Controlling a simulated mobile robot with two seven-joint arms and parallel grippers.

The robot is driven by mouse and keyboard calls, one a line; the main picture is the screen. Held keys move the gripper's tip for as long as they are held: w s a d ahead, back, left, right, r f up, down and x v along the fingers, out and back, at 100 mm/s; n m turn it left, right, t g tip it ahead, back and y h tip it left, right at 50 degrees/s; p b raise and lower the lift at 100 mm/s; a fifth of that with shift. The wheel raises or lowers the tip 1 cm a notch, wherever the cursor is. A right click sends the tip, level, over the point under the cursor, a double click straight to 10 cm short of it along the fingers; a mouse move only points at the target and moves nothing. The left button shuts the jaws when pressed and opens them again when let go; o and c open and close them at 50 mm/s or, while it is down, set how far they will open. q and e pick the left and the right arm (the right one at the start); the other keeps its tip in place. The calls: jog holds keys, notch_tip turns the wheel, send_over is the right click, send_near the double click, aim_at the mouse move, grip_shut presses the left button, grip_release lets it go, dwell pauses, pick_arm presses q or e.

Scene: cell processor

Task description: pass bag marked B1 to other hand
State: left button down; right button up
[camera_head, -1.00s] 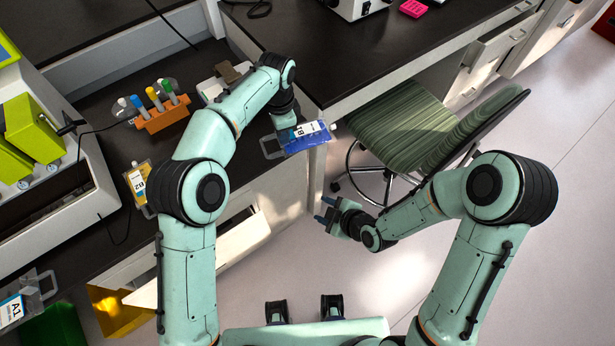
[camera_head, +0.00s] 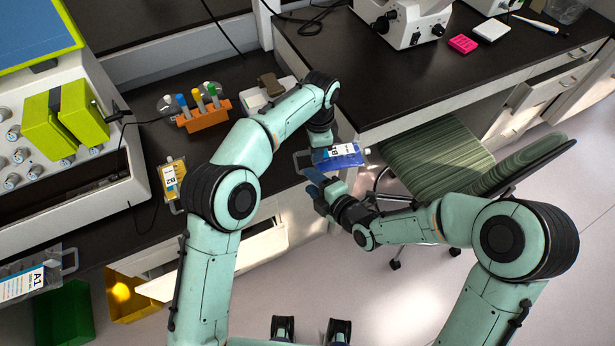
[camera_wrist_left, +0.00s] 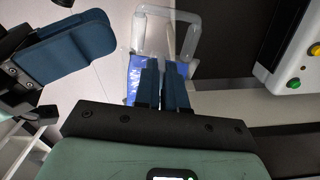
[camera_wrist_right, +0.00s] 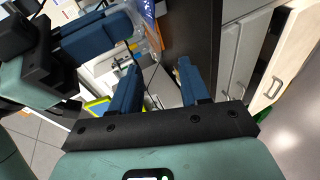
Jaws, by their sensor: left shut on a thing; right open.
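A bag marked B2 (camera_head: 172,180) and a bag marked A1 (camera_head: 28,280) lie to the left. An orange rack (camera_head: 206,116) with tubes stands on the bench. A green striped chair (camera_head: 435,160) stands right of the bag. Green (camera_head: 62,318) and yellow (camera_head: 128,300) bins sit lower left.

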jog(key=x, duration=0.3)
jog(key=shift+w+a, duration=0.1)
jog(key=shift+w, duration=0.05)
jog(key=shift+f, duration=0.1)
grip_shut()
pick_arm(q)
jog(key=c, duration=1.1)
grip_release()
